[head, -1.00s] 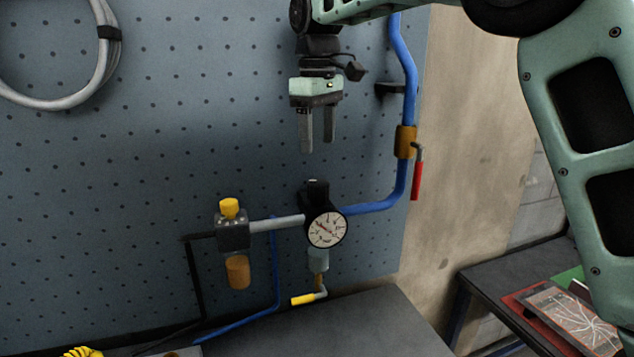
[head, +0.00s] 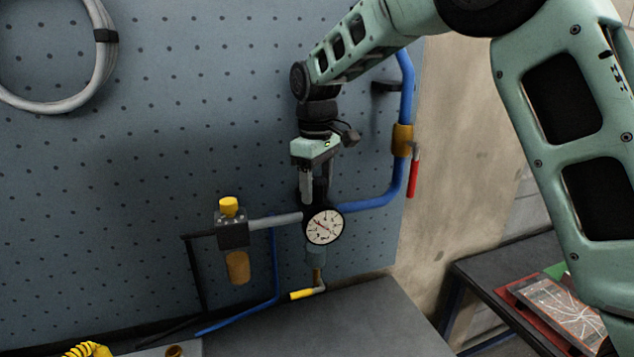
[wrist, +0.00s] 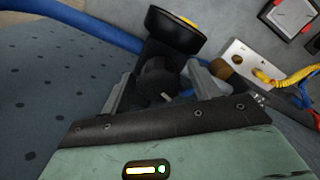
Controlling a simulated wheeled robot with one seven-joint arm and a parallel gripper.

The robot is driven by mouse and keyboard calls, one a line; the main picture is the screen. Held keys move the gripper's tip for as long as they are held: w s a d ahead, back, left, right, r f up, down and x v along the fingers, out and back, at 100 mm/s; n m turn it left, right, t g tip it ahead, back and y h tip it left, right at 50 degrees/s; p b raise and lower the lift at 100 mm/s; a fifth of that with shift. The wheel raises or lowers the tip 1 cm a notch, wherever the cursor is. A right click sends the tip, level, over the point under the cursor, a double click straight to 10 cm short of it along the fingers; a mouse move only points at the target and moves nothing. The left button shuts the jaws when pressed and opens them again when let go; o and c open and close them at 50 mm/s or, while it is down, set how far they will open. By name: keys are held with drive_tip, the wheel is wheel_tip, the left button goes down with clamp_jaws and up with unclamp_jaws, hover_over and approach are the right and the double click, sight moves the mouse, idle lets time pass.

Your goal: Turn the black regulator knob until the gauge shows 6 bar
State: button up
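The black regulator knob (wrist: 158,82) sits between the two fingers of my gripper (wrist: 160,88) in the wrist view. The fingers stand apart on either side of it, with a gap visible. In the head view my gripper (head: 316,192) points straight down over the regulator, and its fingers largely hide the knob. The round white-faced gauge (head: 324,227) is just below and faces the head camera. Its needle points to the upper left, but the numbers are too small to read. In the wrist view the gauge's black housing (wrist: 178,32) shows edge-on.
A blue pipe (head: 375,201) with a red-handled valve (head: 413,178) runs right of the regulator. A yellow-topped filter unit (head: 232,230) stands left. A yellow-handled drain valve (head: 303,294) hangs below, over the dark bench (head: 340,325). The pegboard (head: 150,150) is close behind.

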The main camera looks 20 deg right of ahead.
drive_tip(key=c, duration=0.8)
drive_tip(key=shift+m, duration=0.4)
drive_tip(key=m, duration=0.5)
drive_tip(key=shift+r+m+p, duration=0.1)
drive_tip(key=shift+m+p, duration=0.2)
drive_tip(key=m, duration=0.6)
drive_tip(key=shift+w+a+m+p, duration=0.1)
drive_tip(key=shift+m+p, duration=0.2)
drive_tip(key=shift+p, duration=0.05)
drive_tip(key=o, duration=1)
